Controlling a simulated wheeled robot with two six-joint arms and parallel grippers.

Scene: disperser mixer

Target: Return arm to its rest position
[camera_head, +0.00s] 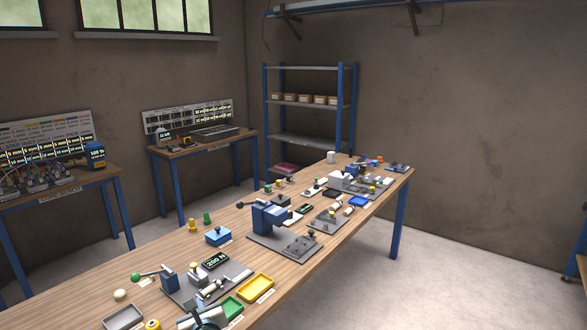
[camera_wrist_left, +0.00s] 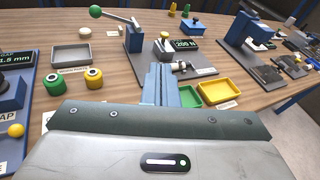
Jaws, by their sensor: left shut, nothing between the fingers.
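My left gripper (camera_head: 203,318) shows in part at the bottom edge of the head view, above the near end of the long wooden table (camera_head: 108,277). In the left wrist view its fingers (camera_wrist_left: 159,82) are together, with nothing between them. They point toward the lever fixture (camera_head: 170,283), which stands just beyond with its green-knobbed lever (camera_wrist_left: 96,12). The green tray (camera_head: 232,306) is beside the gripper, and the yellow tray (camera_head: 256,287) lies to its right. My right gripper is in neither view.
A blue press on a grey base (camera_head: 268,222) stands mid-table. A "200 N" display (camera_head: 215,262), a grey tray (camera_head: 123,317) and yellow and green rollers (camera_wrist_left: 93,77) are near the gripper. Side benches (camera_head: 205,146) and a blue shelf rack (camera_head: 305,100) stand behind. Open floor lies right.

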